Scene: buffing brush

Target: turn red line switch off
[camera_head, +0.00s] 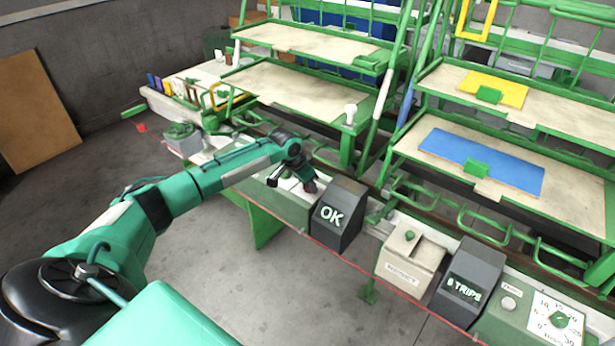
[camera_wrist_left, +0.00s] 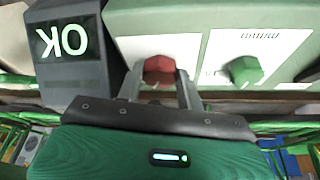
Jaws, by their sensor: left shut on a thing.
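The red switch knob (camera_wrist_left: 159,70) is on a grey-green control panel (camera_wrist_left: 165,20) in the left wrist view, over a white label. My left gripper (camera_wrist_left: 158,88) has a finger on each side of it and is shut on it. In the head view my left gripper (camera_head: 309,184) reaches down to the panel just left of the dark OK display. There the knob shows only as a small reddish patch, mostly hidden by the gripper. The knob's exact setting cannot be read. My right gripper is not in view.
The OK display box (camera_head: 338,214) stands close beside the gripper. A green knob (camera_wrist_left: 243,71) is on the same panel. Further right are a beige box (camera_head: 410,262) and a 6 TRIPS display (camera_head: 466,284). Green-framed shelves (camera_head: 310,92) rise behind the panel row.

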